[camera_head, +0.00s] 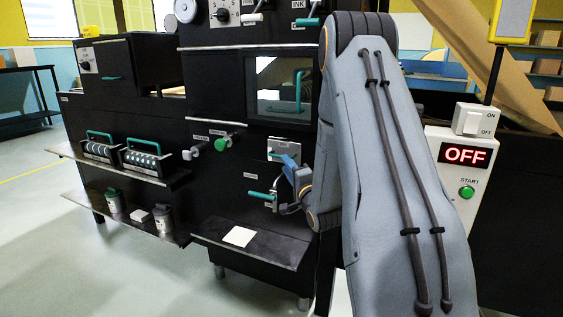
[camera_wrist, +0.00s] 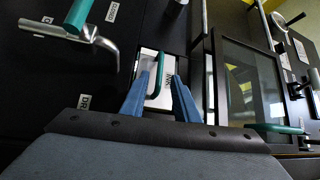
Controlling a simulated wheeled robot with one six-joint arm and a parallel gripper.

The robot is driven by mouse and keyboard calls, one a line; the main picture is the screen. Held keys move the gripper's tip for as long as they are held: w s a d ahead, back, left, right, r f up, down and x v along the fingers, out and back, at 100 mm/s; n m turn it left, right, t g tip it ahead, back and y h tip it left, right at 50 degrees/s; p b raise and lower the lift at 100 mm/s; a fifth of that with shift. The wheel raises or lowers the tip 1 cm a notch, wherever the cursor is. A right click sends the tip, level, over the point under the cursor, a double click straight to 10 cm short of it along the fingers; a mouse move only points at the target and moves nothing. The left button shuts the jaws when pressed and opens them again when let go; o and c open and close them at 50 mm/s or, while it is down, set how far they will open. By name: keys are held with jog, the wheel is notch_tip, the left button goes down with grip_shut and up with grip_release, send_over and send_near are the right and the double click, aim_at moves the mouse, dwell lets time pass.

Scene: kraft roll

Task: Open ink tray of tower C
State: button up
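The ink tray front is a small silver plate (camera_wrist: 150,54) with a teal bar handle (camera_wrist: 159,75) and a partly readable label, seen ahead in the wrist view. In the head view the plate (camera_head: 289,144) is on the black machine, just left of my arm. My gripper (camera_wrist: 160,76) has its two blue fingers apart, one on each side of the handle. I cannot tell whether either finger touches it. In the head view the blue fingers (camera_head: 289,161) are at the plate, partly hidden by my wrist. The tray front looks flush with the panel. No tower letter is readable.
A teal lever on a metal arm (camera_wrist: 80,15) is beside the tray; it shows below the plate in the head view (camera_head: 262,196). A framed window (camera_head: 284,88) with a teal handle is above. A shelf (camera_head: 250,244) juts out below. A control box (camera_head: 463,165) reads OFF.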

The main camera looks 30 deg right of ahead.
aim_at(295, 143)
jog(key=shift+w+d+r, duration=0.15)
jog(key=shift+w+r, duration=0.05)
jog(key=shift+w, duration=1.15)
jog(key=shift+w+d+r, duration=0.1)
jog(key=shift+w+r, duration=0.05)
jog(key=shift+w, duration=1.15)
grip_shut()
